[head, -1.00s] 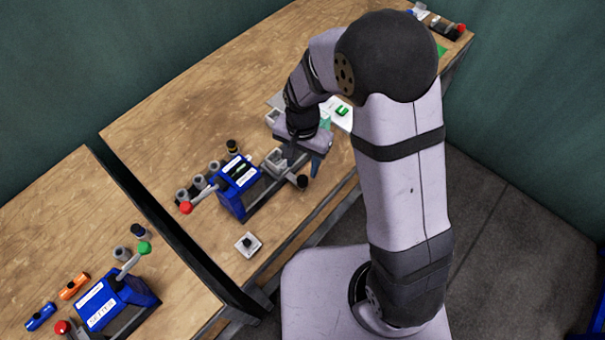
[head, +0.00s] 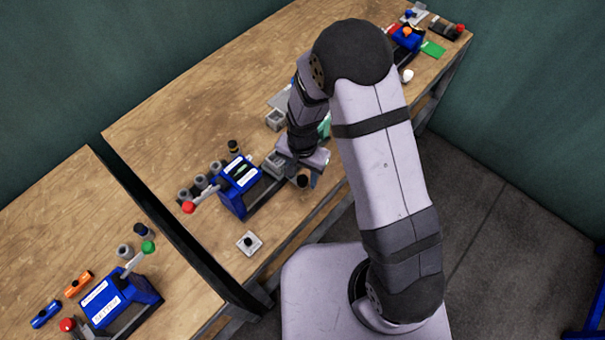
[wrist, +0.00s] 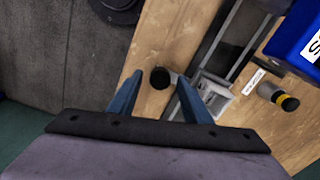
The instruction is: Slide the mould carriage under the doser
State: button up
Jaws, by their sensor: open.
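The mould carriage (head: 274,163) is a small grey block on dark rails, with a black knob (head: 302,181) at its near right end. In the wrist view the carriage (wrist: 216,92) lies right of the knob (wrist: 160,78). The blue unit (head: 238,180) on the same rails, with a red-ended lever, seems to be the doser; its blue corner (wrist: 295,35) shows at the wrist view's upper right. My gripper (head: 312,176) is above the rail end. Its blue fingers (wrist: 160,82) are open, with the knob between the tips in the picture. I cannot tell the height gap.
Several grey cups (head: 200,181) stand left of the blue unit. A small white plate with a black knob (head: 249,242) lies near the front edge. A second blue unit (head: 115,300) stands on the left table, across a dark gap. Another grey block (head: 275,120) sits behind my gripper.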

grip_shut()
jog(key=w+d+b, duration=0.2)
jog(key=w+d, duration=0.6)
jog(key=shift+w+d, duration=0.35)
jog(key=shift+w, duration=0.05)
jog(key=shift+r, duration=0.1)
grip_release()
jog(key=shift+w+d, duration=0.1)
jog(key=shift+d, duration=0.05)
notch_tip(320, 180, up, 7)
jog(key=b, duration=0.2)
jog(key=shift+r, duration=0.15)
